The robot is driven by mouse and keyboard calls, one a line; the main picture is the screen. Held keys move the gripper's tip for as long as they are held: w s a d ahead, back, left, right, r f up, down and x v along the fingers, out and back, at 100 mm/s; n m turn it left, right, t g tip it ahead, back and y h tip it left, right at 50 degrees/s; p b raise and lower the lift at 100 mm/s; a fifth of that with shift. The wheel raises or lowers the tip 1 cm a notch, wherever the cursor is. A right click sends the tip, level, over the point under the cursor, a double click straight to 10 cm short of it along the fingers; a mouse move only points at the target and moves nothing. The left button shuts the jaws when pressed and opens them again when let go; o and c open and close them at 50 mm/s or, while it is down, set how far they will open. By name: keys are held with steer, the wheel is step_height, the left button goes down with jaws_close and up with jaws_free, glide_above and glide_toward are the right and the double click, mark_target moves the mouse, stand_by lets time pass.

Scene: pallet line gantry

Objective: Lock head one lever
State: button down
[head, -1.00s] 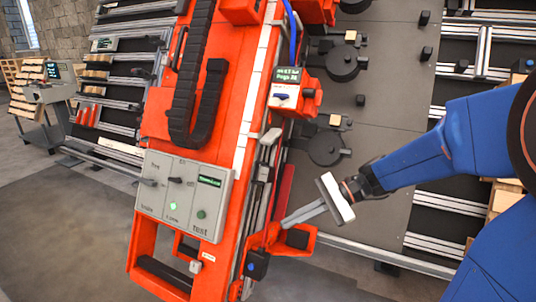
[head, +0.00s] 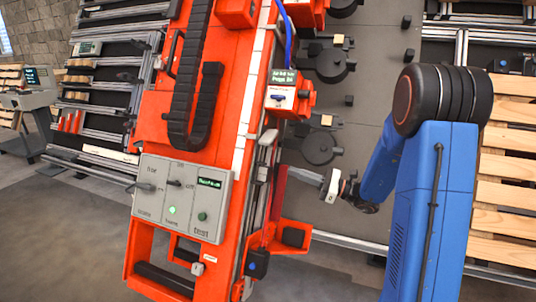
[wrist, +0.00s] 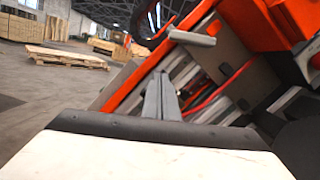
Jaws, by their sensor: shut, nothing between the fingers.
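The orange gantry carries a small orange head unit (head: 290,92) with a dark display and a white plate bearing a short blue lever (head: 279,98). Below it, a light grey handle (head: 268,137) sticks out from the rail; I cannot tell which of these is the head one lever. My gripper (head: 293,170) is to the right of the rail and below the head unit, its fingers pointing left. The fingers are together and empty. In the wrist view, my gripper (wrist: 161,92) points at the orange frame, and a pale grey handle (wrist: 192,38) shows beyond it.
A grey control panel (head: 185,198) with switches and a green-lit button is on the gantry's lower front. A black cable chain (head: 205,100) runs above it. A dark plate with round black fixtures (head: 319,147) lies behind my gripper. Wooden slats (head: 505,180) are at the right.

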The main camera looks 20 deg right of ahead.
mark_target(269, 137)
steer(key=shift+w+d+f+m+t, duration=0.1)
steer(key=shift+w+d+m+t, duration=0.2)
steer(key=shift+w+d+t, duration=0.15)
steer(key=w+a+r, duration=0.5)
steer(key=a+r, duration=0.1)
steer(key=a, duration=0.2)
steer(key=shift+a+r, duration=0.15)
steer(key=shift+a, duration=0.05)
stand_by(0.4)
stand_by(0.3)
